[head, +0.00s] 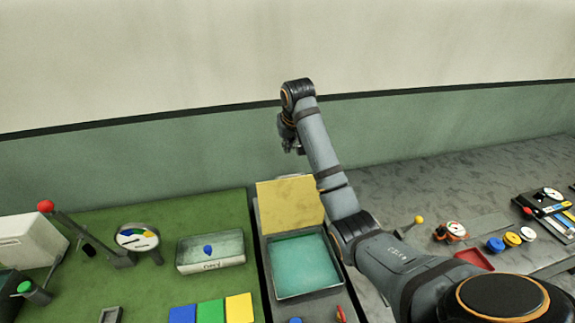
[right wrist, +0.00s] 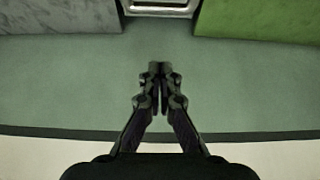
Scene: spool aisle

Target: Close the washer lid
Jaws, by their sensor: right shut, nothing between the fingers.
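The washer is a grey open-topped box (head: 331,274) with a teal inside, low in the middle of the head view. Its yellow lid (head: 290,204) stands open and raised at the box's back edge. My right gripper (head: 292,148) is above and behind the lid, apart from it. In the right wrist view my right gripper (right wrist: 160,70) is shut and empty, with the fingertips together in front of the green wall. A grey metal edge shows at the top of that view; I cannot tell which part it is. My left gripper is not in view.
Left of the washer, a green mat (head: 140,215) holds a gauge (head: 137,238), a red-knobbed lever (head: 45,206) and a tray (head: 210,252). Right of it, a grey counter (head: 410,185) holds several small coloured parts. The wall (head: 150,165) stands close behind.

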